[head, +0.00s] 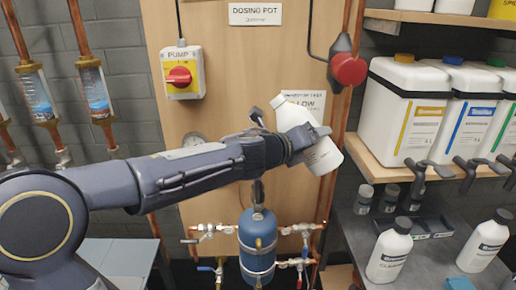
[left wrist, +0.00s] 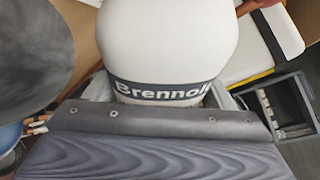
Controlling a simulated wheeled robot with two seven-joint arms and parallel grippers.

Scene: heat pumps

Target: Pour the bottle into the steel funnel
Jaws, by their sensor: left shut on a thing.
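My left gripper (head: 305,143) is shut on a white bottle (head: 292,117) and holds it in the air before the wooden board. The bottle is tilted, its top end to the upper left and its base to the lower right. In the left wrist view the bottle (left wrist: 180,40) fills the middle, with a dark label band reading "Brennol". A blue dosing pot (head: 257,235) stands below my left forearm. I cannot make out the steel funnel in the head view; my arm covers the space above the pot. A rounded grey surface (left wrist: 35,60) at left in the wrist view may be the funnel. My right gripper is out of view.
White canisters (head: 400,105) stand on the right shelf. Two white bottles (head: 389,252) (head: 484,242) stand on the grey bench below. Valves and pipes flank the pot.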

